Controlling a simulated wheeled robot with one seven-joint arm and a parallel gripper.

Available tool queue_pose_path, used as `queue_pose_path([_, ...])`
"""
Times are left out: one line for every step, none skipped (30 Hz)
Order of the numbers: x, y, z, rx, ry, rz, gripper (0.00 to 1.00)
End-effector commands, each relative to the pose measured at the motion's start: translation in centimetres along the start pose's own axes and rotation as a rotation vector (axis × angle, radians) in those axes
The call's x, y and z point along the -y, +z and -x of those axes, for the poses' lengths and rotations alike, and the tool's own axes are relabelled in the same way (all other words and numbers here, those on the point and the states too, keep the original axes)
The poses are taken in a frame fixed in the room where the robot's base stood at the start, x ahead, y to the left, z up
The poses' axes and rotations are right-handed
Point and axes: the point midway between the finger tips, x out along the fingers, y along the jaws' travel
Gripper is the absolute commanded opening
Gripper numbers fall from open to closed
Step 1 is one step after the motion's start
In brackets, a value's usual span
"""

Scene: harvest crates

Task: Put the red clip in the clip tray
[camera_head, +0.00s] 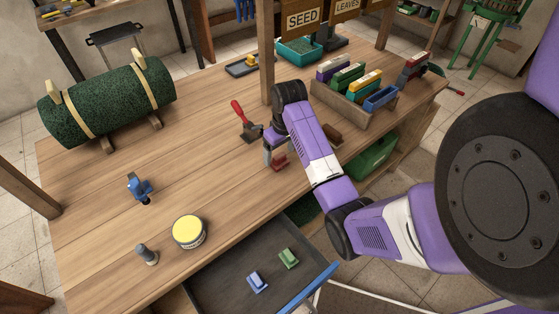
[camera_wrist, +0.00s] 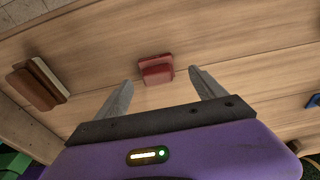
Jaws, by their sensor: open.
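The red clip (camera_head: 279,163) lies on the wooden workbench just beside my gripper (camera_head: 273,157), partly close under it. In the wrist view the red clip (camera_wrist: 156,70) sits ahead of and between the two spread fingers of my gripper (camera_wrist: 161,77). The gripper is open and empty; I cannot tell the exact height gap to the clip. A shallow dark tray (camera_head: 234,71) with a yellow item in it stands at the back of the bench. An open dark drawer (camera_head: 222,268) at the front holds a blue clip (camera_head: 257,281) and a green clip (camera_head: 289,258).
A red-handled trowel (camera_head: 240,115) lies left of my gripper, near a wooden post (camera_head: 266,60). A wooden crate (camera_head: 340,108) with colored boxes stands to the right. A brown block (camera_wrist: 38,82) lies nearby. A yellow-lidded tin (camera_head: 188,232) and green roll (camera_head: 105,100) are left.

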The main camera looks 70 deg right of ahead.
Motion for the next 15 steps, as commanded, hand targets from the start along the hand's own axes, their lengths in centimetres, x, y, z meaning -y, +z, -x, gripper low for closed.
queue_pose_path([-0.3,0.1,-0.6,0.005,-0.001,-0.003,0.8])
queue_pose_path([-0.4,0.1,-1.0,0.004,-0.001,-0.002,0.8])
queue_pose_path([-0.5,0.1,-1.6,0.004,-0.001,-0.002,0.8])
queue_pose_path([-0.6,0.0,-2.1,0.004,-0.001,-0.002,0.8])
queue_pose_path([-0.5,0.1,-2.6,0.004,-0.001,-0.001,0.8])
queue_pose_path([-0.5,0.0,-3.0,0.002,-0.001,0.0,0.8])
queue_pose_path([-0.5,0.0,-3.4,0.003,-0.001,-0.001,0.8])
queue_pose_path([-0.5,0.0,-3.6,0.002,-0.001,-0.001,0.8])
queue_pose_path([-0.5,0.0,-3.9,0.001,-0.001,-0.001,0.8])
queue_pose_path([-0.5,0.0,-4.0,0.001,-0.001,-0.001,0.8])
queue_pose_path([-0.5,0.0,-4.1,0.0,-0.001,-0.001,0.8])
queue_pose_path([-0.5,0.0,-4.1,0.0,0.0,-0.001,0.8])
queue_pose_path([-0.5,0.0,-4.1,0.0,0.0,-0.001,0.8])
queue_pose_path([-0.5,0.0,-4.1,0.0,0.0,-0.001,0.8])
queue_pose_path([-0.5,0.0,-4.1,0.0,0.0,-0.001,0.8])
